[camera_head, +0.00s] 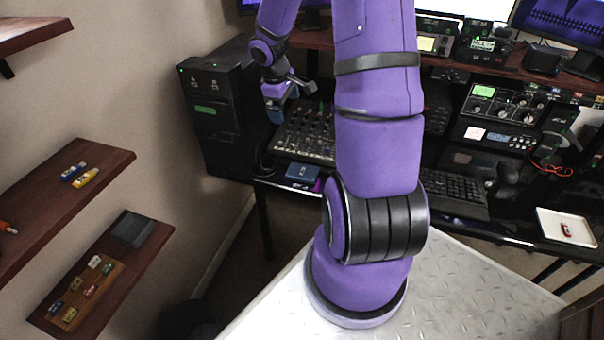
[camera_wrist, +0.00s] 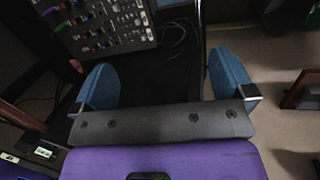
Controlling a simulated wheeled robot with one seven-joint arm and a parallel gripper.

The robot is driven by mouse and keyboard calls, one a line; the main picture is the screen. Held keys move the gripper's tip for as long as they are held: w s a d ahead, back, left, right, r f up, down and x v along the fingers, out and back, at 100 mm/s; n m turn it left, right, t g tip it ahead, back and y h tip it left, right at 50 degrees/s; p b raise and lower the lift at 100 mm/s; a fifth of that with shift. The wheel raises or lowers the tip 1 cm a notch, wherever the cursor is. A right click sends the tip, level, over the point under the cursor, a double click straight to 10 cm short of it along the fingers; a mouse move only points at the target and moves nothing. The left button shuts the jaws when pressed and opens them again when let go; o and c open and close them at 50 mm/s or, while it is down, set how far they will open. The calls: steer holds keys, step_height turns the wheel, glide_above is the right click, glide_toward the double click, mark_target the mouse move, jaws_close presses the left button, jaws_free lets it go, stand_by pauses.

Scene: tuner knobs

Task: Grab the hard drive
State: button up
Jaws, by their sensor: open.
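A small dark blue box (camera_head: 302,172), which looks like the hard drive, lies flat near the front edge of the desk, just in front of the mixer (camera_head: 305,132). My gripper (camera_head: 287,104) is above the left part of the desk, up and left of the blue box and apart from it. In the wrist view my gripper (camera_wrist: 163,80) has its two blue fingers wide apart, with only dark desk surface between them. The mixer (camera_wrist: 108,24) shows at the upper left there. A sliver at that view's top edge may be the box; I cannot tell.
A black computer tower (camera_head: 215,115) stands left of my gripper. A keyboard (camera_head: 455,190) and a white tray (camera_head: 566,228) with a small red item lie to the right. A dark grey box (camera_head: 134,229) sits on a wall shelf (camera_head: 150,254) at the lower left.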

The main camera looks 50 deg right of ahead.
mark_target(302, 171)
steer(key=d+f+y, duration=0.1)
steer(key=d+f, duration=0.1)
steer(key=f, duration=0.7)
steer(key=s+d+f+y, duration=0.1)
steer(key=d+f, duration=0.1)
steer(key=f, duration=0.8)
steer(key=d+f+n, duration=0.1)
steer(key=d+f, duration=0.1)
steer(key=f, duration=0.7)
steer(key=shift+s+f+y, duration=0.25)
steer(key=shift+s+y, duration=0.05)
steer(key=shift+y, duration=0.1)
steer(key=shift+c, duration=0.2)
steer(key=c, duration=0.8)
steer(key=shift+r, duration=0.1)
